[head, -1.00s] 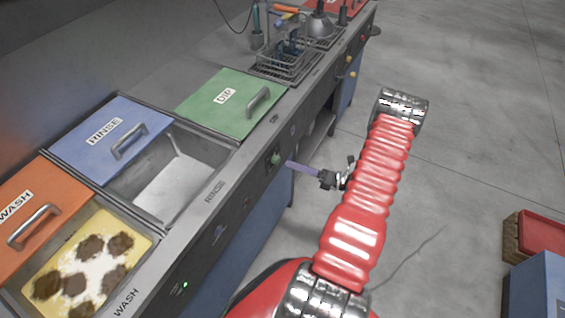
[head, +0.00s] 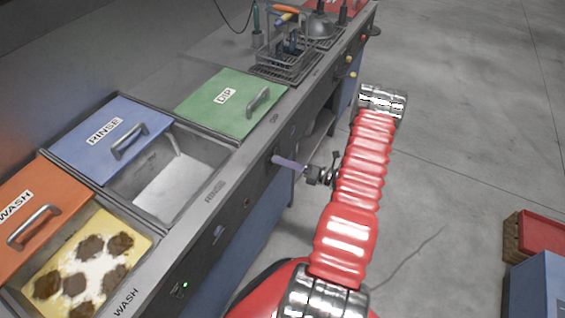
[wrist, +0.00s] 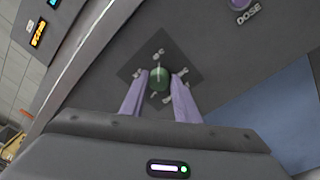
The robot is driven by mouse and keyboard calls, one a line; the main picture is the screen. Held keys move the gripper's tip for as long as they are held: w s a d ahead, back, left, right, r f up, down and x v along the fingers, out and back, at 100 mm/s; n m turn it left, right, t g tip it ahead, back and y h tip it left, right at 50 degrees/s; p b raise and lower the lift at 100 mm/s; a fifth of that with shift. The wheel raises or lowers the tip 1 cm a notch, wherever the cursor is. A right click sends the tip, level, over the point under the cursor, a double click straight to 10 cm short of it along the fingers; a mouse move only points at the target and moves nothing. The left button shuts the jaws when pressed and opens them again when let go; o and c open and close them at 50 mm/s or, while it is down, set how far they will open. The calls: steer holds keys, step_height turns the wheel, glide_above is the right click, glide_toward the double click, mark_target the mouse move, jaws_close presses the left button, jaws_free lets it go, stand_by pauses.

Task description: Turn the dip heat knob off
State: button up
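The green knob (wrist: 159,79) sits on a dark square plate with pale marks around it, on the front panel of the counter, in the wrist view. A pale line on the knob runs roughly up and down in that picture. My gripper (wrist: 161,76) has its two purple fingers apart, one on each side of the knob; I cannot tell whether they touch it. In the head view my gripper (head: 275,160) reaches the panel and hides the knob. The green DIP lid (head: 222,110) is above and behind it.
A purple DOSE knob (wrist: 240,4) is at the upper right in the wrist view. Lit displays (wrist: 38,33) are at the upper left. Rinse (head: 112,140) and wash (head: 30,220) lids lie left. A wire rack (head: 285,65) stands at the back. Open floor lies right.

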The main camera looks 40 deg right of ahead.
steer(key=c, duration=0.6)
steer(key=shift+a, duration=0.15)
